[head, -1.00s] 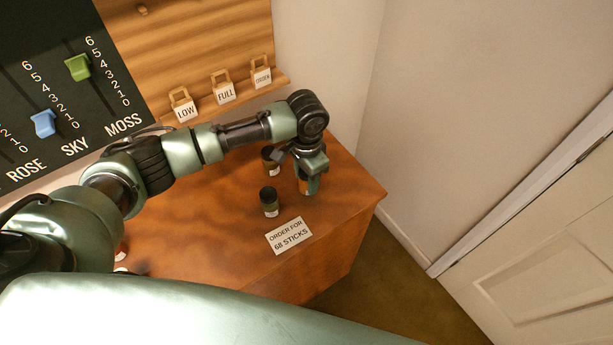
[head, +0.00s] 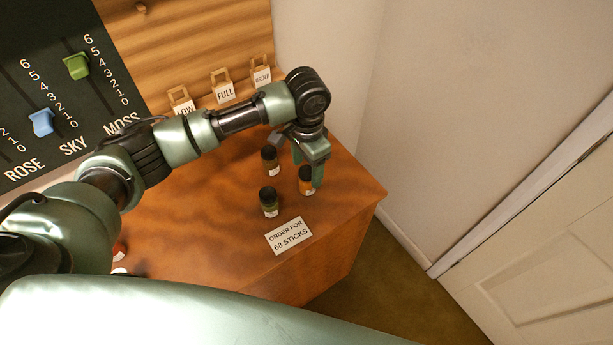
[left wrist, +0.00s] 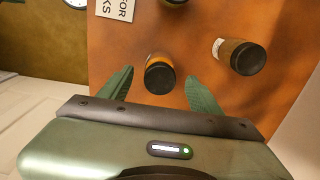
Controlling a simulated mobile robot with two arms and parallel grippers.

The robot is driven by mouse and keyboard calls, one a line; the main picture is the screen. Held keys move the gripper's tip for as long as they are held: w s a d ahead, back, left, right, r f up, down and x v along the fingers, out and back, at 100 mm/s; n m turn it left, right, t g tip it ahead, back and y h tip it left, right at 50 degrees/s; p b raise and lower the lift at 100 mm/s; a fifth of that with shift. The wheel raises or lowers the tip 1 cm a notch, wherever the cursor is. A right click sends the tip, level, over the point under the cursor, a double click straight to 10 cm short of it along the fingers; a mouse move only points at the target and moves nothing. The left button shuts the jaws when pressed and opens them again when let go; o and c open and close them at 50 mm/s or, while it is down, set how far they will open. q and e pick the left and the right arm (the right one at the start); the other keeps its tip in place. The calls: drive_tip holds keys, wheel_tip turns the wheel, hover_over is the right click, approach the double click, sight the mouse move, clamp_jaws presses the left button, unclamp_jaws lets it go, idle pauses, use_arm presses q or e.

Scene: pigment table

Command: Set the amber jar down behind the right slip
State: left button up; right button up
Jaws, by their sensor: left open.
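The amber jar (head: 306,184), with a black lid and an orange body, stands upright on the wooden table, behind and a little right of the white slip (head: 288,236) reading "ORDER FOR 68 STICKS". My left gripper (head: 308,168) is open just above and behind the jar. In the left wrist view the amber jar (left wrist: 159,78) shows between the two spread green fingers, with a gap on each side. The slip also shows at the top of that view (left wrist: 116,8). My right gripper is out of view.
A green jar (head: 269,203) stands behind the slip, left of the amber jar. Another dark-lidded jar (head: 270,161) stands farther back. Small tagged holders, one marked FULL (head: 224,92), line the back ledge. The table's right side (head: 355,190) is clear.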

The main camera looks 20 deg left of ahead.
use_arm(q)
wheel_tip(320, 180, up, 7)
drive_tip(key=shift+r+b, duration=0.15)
drive_tip(key=shift+b, duration=0.2)
idle(0.4)
